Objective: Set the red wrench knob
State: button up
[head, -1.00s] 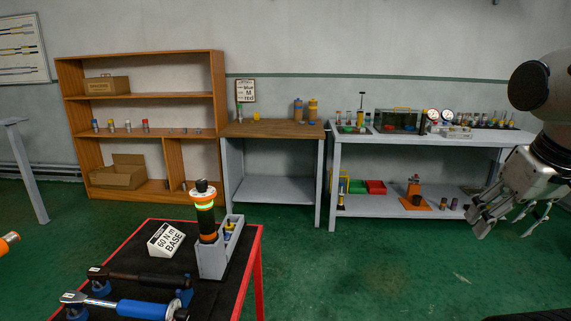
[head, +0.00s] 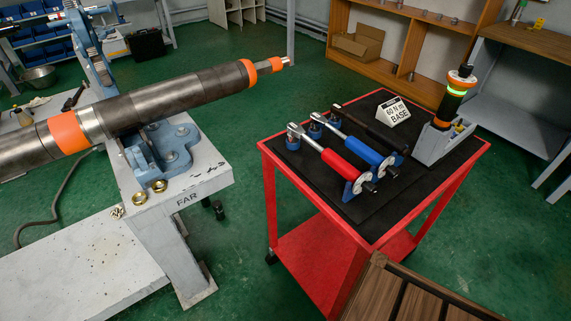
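The red wrench (head: 334,164) lies on the black top of the red cart (head: 377,239), nearest of several wrenches in a row. Its round end piece at the lower right, by a blue holder (head: 361,186), is too small to read, and I cannot tell its setting. The blue wrench (head: 360,149) and a black wrench (head: 373,130) lie beyond it. A sign (head: 394,112) reading "60 N m BASE" stands behind them. My gripper does not show in the head view now.
A pipe (head: 170,98) with orange bands is held in a blue vise (head: 165,150) on a bench marked FAR (head: 187,186). A grey box (head: 436,142) with a lit tool (head: 455,97) stands on the cart. A wooden slatted surface (head: 392,293) is near. Green floor lies between bench and cart.

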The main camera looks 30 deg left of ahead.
aim_at(369, 188)
jog(key=u, duration=1.25)
